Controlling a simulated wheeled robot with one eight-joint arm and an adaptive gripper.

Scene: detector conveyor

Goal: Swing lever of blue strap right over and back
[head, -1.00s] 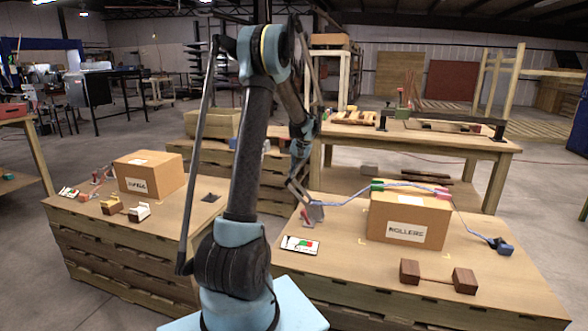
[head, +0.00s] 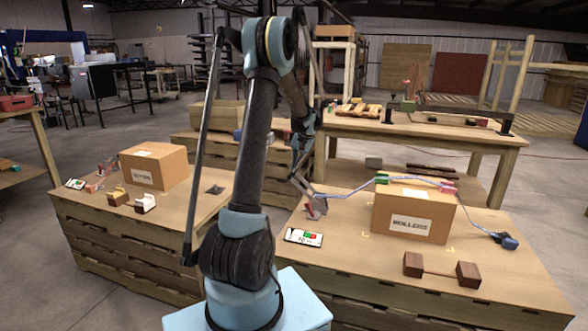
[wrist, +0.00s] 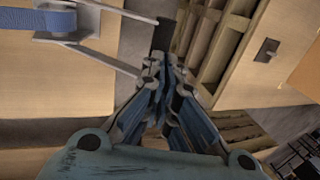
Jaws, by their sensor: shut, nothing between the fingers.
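The blue strap (head: 350,193) runs over the box marked ROLLERS (head: 413,216) on the right-hand pallet top. Its left end meets a grey metal buckle (head: 321,203) with a red lever grip (head: 310,210). In the wrist view the strap (wrist: 56,20) enters the buckle (wrist: 85,22) at upper left, and the lever's two grey arms (wrist: 105,62) reach right toward my fingertips. My gripper (wrist: 162,58) is shut and empty, close to the lever's end.
Another blue buckle (head: 506,240) lies at the strap's right end.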

